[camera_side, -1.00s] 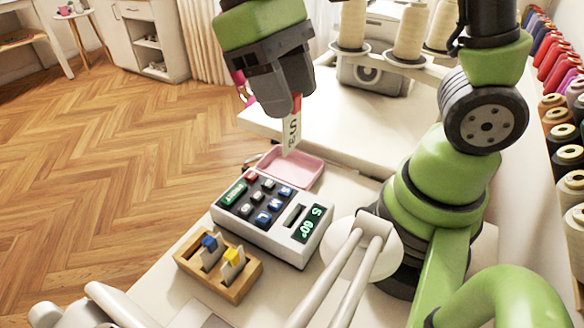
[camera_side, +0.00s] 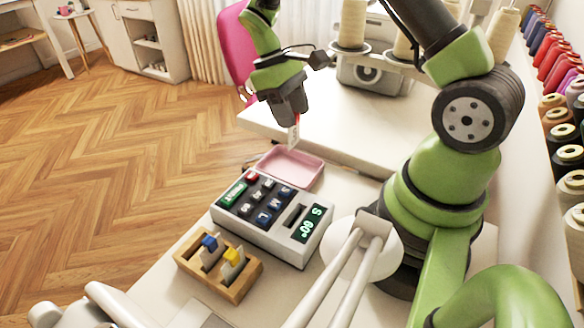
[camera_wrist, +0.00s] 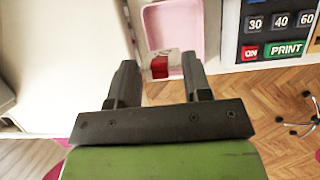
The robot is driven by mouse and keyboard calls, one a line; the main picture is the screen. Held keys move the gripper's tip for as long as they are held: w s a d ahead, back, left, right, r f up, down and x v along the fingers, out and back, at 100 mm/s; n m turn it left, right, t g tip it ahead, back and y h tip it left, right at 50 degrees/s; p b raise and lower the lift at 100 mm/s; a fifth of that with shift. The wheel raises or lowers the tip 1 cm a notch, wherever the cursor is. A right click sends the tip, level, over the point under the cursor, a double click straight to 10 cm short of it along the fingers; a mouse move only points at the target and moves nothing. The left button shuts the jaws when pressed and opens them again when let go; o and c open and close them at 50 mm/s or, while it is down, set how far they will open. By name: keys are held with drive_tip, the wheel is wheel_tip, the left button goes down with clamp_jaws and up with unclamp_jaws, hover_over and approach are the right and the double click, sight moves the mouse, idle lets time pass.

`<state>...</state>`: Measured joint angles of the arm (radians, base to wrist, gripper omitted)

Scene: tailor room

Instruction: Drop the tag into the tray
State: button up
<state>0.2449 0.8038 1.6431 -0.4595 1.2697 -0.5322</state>
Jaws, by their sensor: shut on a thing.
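My gripper (camera_side: 295,116) is shut on the tag (camera_side: 293,136), a thin white piece with a red end, which hangs down from the fingertips. In the wrist view my gripper (camera_wrist: 160,67) has the tag (camera_wrist: 160,69) between its fingers, with the red part toward the camera. The pink tray (camera_side: 291,167) is shallow and appears empty. In the side view the tag is above the tray's far edge. In the wrist view the tray (camera_wrist: 173,28) lies just beyond the tag, below it.
A label printer (camera_side: 262,238) with keys and a green display stands in front of the tray. A wooden holder (camera_side: 218,272) with blue and yellow-topped tags is nearer. Thread cones stand behind, with a white table (camera_side: 345,138) beyond the tray.

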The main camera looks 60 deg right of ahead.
drive_tip(key=shift+f, duration=1.15)
drive_tip(key=o, duration=1)
drive_tip(key=shift+r, duration=0.1)
drive_tip(key=v, duration=0.9)
drive_tip(key=shift+w+r, duration=0.2)
drive_tip(key=shift+r, duration=0.15)
